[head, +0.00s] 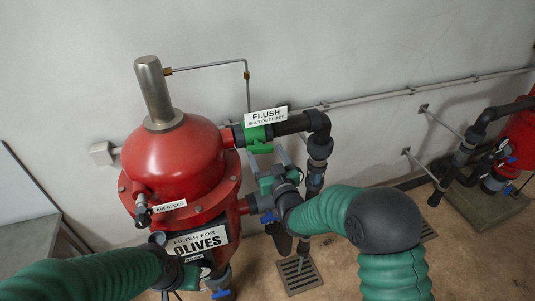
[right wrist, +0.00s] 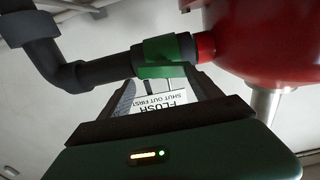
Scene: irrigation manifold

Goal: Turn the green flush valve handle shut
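The green flush valve handle (head: 261,148) sits under the white FLUSH sign (head: 265,116), on the black pipe that leaves the red filter tank (head: 172,163). My right gripper (head: 284,155) is below and to the right of it, with its two grey fingers raised. In the right wrist view, the green handle (right wrist: 160,71) lies just beyond the tips of my open right gripper (right wrist: 161,82). The fingers are apart with nothing gripped; I cannot tell whether one touches the handle. My left arm enters at the lower left; its gripper (head: 190,276) is mostly hidden and its fingers are unclear.
A black elbow (head: 316,122) carries the pipe down right of the valve. An air bleed fitting (head: 144,210) and an olives sign (head: 196,241) are on the tank's front. Floor grates (head: 299,274) lie below. A second red tank (head: 521,140) stands far right.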

